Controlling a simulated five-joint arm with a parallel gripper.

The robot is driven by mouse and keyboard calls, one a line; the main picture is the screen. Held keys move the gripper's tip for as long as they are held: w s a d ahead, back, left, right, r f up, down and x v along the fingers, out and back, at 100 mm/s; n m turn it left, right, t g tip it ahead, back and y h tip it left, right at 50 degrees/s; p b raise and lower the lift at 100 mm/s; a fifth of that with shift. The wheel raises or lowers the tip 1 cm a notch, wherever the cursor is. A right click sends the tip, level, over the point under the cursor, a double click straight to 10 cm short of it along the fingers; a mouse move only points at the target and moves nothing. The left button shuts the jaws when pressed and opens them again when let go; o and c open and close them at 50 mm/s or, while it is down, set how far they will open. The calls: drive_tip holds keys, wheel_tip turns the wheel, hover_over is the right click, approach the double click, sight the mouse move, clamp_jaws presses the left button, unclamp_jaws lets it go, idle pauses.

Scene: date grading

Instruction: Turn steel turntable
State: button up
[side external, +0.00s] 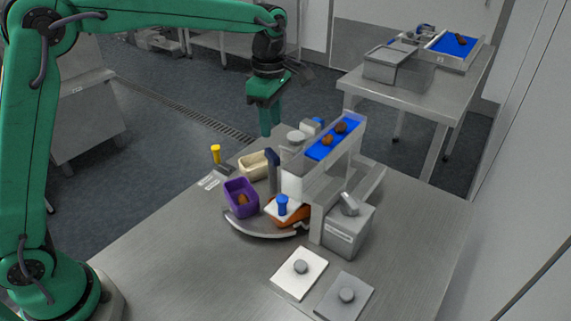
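The steel turntable (258,234) shows as a curved rim on the steel table, under several small bins. A purple bin (238,200) with a brown date in it sits on its left side. An orange bin (303,217) sits on its right, under a white lid with a blue knob (283,205). A cream bin (251,167) is at the back. A dark upright post (273,170) rises among the bins. My gripper (267,130) hangs pointing down behind and above the turntable, apart from the bins. I cannot tell whether its fingers are open or shut.
A blue conveyor (333,138) carrying brown dates stands right of the turntable. A grey box (348,228) with a lever is in front of it. Two knobbed plates, white (313,276) and grey (332,303), lie nearer. A yellow-topped peg (215,154) stands back left. The table's front left is clear.

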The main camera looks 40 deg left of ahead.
sight(272, 153)
drive_tip(key=m, duration=0.4)
drive_tip(key=shift+m, duration=1.8)
drive_tip(key=shift+f, duration=0.1)
drive_tip(key=shift+f, duration=3.8)
clamp_jaws()
